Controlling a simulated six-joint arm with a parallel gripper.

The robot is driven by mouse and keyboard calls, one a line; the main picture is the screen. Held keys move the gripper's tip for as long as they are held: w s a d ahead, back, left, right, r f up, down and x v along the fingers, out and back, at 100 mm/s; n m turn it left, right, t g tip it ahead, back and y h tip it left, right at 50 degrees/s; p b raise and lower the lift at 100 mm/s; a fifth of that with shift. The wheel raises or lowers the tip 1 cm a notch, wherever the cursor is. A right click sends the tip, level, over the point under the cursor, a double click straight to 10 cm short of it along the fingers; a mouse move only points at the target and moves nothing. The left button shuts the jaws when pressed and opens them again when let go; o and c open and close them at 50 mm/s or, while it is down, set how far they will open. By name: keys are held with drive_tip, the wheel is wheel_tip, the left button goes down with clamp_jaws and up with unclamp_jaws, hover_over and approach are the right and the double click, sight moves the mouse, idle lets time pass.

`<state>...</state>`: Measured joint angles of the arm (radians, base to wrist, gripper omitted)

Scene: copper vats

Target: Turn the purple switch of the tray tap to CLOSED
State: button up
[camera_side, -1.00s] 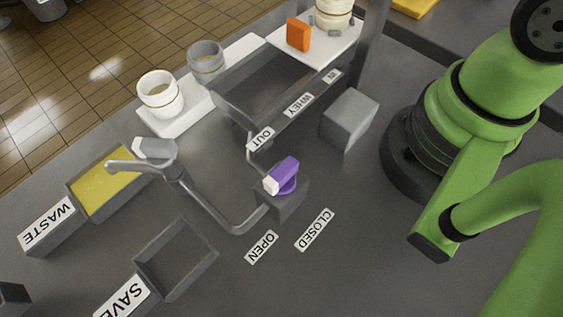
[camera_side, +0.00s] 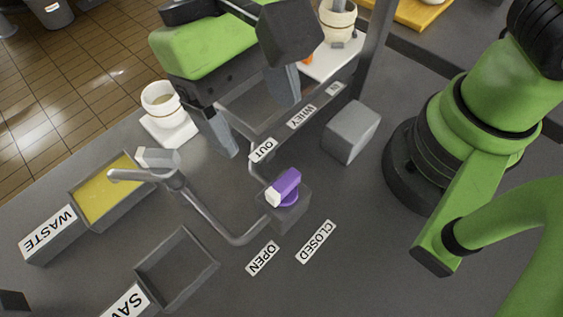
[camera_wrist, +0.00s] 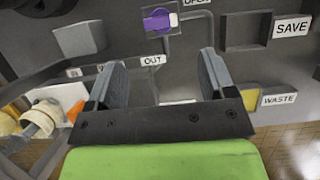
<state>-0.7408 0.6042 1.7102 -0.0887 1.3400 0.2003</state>
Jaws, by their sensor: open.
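The purple switch (camera_side: 286,185) sits on a grey block on the pipe below the OUT label. Its white tip points lower left, more toward the OPEN label (camera_side: 262,258) than the CLOSED label (camera_side: 316,242). In the wrist view the switch (camera_wrist: 157,24) is at the top middle, white tip pointing right toward the partly cut-off OPEN label. My gripper (camera_side: 254,112) is open and empty, above the grey whey tray (camera_side: 263,127), apart from the switch. In the wrist view its two fingers (camera_wrist: 164,78) are wide apart, below the switch.
An empty SAVE bin (camera_side: 180,290) is at the front. A grey block (camera_side: 351,132) stands right of the tray. A white cup (camera_side: 161,99) stands behind left.

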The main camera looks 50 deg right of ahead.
sight(283, 181)
drive_tip(key=x, duration=1)
drive_tip(key=shift+s, duration=0.1)
drive_tip(key=c, duration=0.9)
